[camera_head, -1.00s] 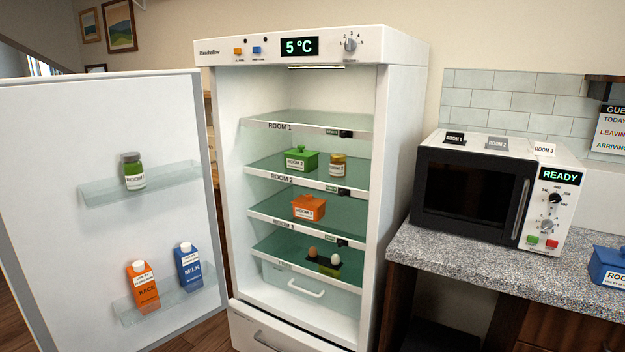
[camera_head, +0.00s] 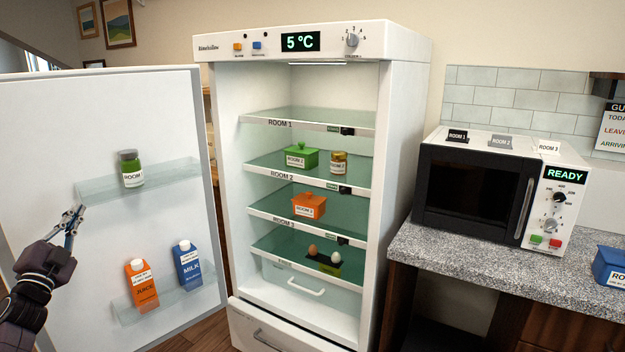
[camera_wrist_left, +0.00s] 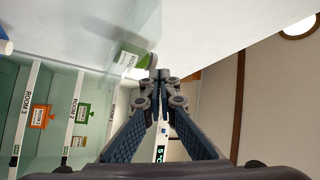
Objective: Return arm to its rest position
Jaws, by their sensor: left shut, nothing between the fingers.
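My left gripper (camera_head: 74,222) comes in from the left edge in the head view, in front of the open fridge door (camera_head: 60,130). Its fingers point up and are shut with nothing between them. The left wrist view also shows the shut fingers (camera_wrist_left: 160,80), meeting at the tips. The gripper is to the left of and lower than the green jar (camera_head: 131,168) on the door's upper shelf. In the picture it is apart from the jar. My right gripper is in neither view.
The fridge (camera_head: 400,150) stands open, with a green pot (camera_head: 301,157), an orange pot (camera_head: 308,206) and eggs on its shelves. Juice (camera_head: 141,286) and milk (camera_head: 186,267) stand on the lower door shelf. A microwave (camera_head: 470,190) and a blue container (camera_head: 610,266) are on the counter (camera_head: 480,262).

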